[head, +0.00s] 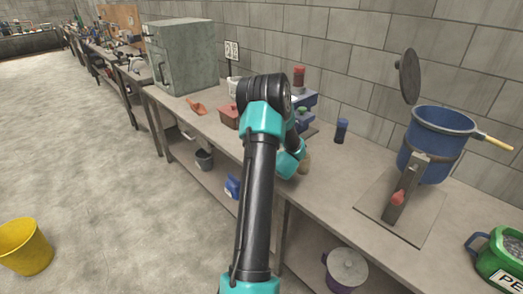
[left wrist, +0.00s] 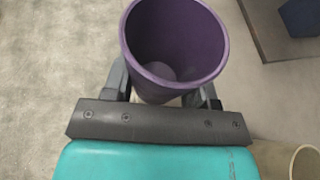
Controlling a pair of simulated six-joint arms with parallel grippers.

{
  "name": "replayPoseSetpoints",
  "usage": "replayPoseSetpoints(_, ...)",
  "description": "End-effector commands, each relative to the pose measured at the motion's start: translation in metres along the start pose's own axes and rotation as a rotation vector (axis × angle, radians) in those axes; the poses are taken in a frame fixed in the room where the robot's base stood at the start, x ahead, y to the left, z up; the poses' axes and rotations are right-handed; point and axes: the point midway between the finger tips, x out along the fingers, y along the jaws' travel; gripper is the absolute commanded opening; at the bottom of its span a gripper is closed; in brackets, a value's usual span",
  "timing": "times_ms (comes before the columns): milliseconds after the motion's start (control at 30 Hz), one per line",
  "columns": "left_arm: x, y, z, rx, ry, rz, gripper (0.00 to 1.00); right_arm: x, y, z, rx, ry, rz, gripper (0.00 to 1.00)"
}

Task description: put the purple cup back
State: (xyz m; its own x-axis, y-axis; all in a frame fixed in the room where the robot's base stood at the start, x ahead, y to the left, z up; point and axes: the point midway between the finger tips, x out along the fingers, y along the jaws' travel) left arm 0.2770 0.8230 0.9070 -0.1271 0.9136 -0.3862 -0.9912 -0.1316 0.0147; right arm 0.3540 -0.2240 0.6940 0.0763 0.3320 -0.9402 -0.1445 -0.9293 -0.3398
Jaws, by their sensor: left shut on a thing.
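The purple cup (left wrist: 174,50) is between the fingers of my left gripper (left wrist: 163,92) in the left wrist view. The gripper is shut on it, and I look down into its open mouth, which appears empty. In the head view the teal and black left arm reaches over the workbench, and its wrist (head: 290,163) is low near the bench top. The cup and the fingertips are hidden behind the arm there. My right gripper is not in view.
A tan object (head: 306,162) stands close beside the wrist; a tan cup (left wrist: 304,163) shows in the wrist view. A blue stand (head: 312,98) holds a red cup (head: 299,75). A dark blue cup (head: 342,130) and a blue pot (head: 439,132) are to the right.

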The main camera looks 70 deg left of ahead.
Motion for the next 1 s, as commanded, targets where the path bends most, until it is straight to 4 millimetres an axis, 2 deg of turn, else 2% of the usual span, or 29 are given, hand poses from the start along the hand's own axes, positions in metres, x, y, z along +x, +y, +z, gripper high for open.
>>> replayPoseSetpoints(600, 0.101, -0.051, 0.031, -0.001, -0.003, 0.001, 0.28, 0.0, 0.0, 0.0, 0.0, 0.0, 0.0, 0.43)
replayPoseSetpoints(800, 0.12, -0.061, 0.037, -0.001, -0.002, 0.001, 0.28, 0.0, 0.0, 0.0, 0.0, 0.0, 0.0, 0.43)
replayPoseSetpoints(1000, 0.122, -0.063, 0.038, 0.001, -0.001, 0.0, 0.28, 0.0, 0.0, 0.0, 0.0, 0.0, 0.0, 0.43)
